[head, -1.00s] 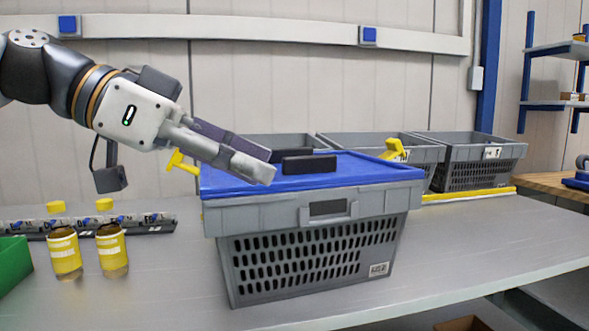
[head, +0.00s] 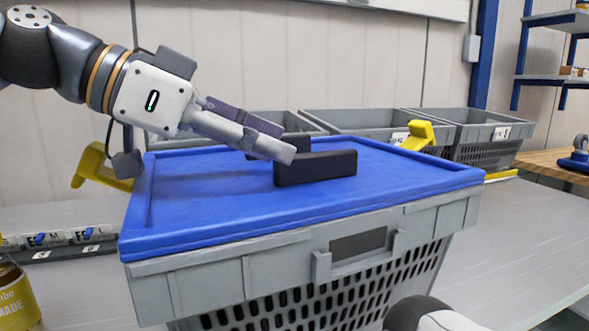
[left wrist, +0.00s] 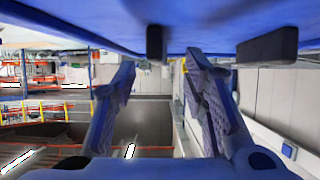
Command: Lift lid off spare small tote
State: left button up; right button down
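The spare small tote (head: 205,275) is grey with slotted walls and stands on the workbench. Its flat blue lid (head: 200,190) lies on top, with two black blocks on it, a near one (head: 320,168) and a farther one partly hidden by my fingers. My left gripper (head: 280,139) is over the lid at these blocks; touching cannot be told. In the left wrist view the two fingers (left wrist: 160,68) are spread, with one block (left wrist: 155,45) showing between their tips and the other block (left wrist: 268,47) to the right. I see no grip on either.
Yellow pieces stick out at the tote's left (head: 95,170) and right (head: 418,135). Grey totes (head: 375,120) stand behind. A yellow-labelled jar (head: 15,298) is at lower left. Bench (head: 530,240) to the right is clear. Part of my other arm shows at the bottom edge.

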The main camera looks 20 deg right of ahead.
aim_at(303, 154)
pick_arm(q)
jog(key=x, duration=0.4)
jog(key=shift+s+d+r, duration=0.15)
jog(key=shift+d, duration=0.1)
grip_shut()
